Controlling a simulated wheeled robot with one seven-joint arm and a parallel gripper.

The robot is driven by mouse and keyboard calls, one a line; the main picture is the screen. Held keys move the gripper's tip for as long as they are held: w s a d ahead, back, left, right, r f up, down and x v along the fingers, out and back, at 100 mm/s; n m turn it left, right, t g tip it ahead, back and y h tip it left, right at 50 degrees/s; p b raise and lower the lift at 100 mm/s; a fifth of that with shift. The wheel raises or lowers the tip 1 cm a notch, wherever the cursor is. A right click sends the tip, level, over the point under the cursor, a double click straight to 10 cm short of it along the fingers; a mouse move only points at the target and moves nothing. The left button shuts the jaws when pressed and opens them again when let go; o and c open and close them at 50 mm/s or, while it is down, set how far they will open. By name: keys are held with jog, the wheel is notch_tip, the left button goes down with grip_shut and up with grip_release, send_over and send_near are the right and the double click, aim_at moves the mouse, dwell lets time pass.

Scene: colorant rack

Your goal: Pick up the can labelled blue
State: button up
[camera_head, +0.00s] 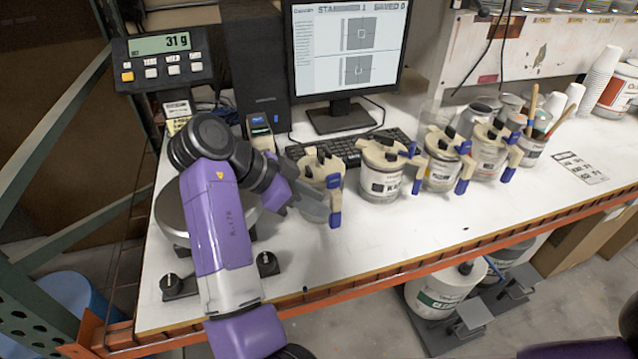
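Several cream-topped cans with blue-tipped clamp handles stand in a row on the white bench. The leftmost can (321,172) is partly hidden by my gripper, and I cannot see its label. The second can (380,186) has a dark label too small to read surely. The third can (440,174) and the fourth can (487,158) also have labels I cannot read. I cannot tell which can is labelled blue. My gripper (318,208) is at the front left of the leftmost can, its grey fingers close to the can. Whether they touch it or are open is unclear.
A keyboard (352,149) and a monitor (346,50) stand behind the cans. A round scale plate (172,208) lies beneath my arm, with its display (163,58) above. Paper cups (600,68) stand at the right. The bench front is mostly clear up to its orange edge (400,272).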

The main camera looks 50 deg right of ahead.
aim_at(335, 211)
jog(key=shift+p+x, duration=0.85)
jog(key=shift+x, duration=2.5)
jog(key=shift+w+f, duration=0.1)
jog(key=shift+w, duration=0.05)
jog(key=shift+c, duration=0.5)
grip_shut()
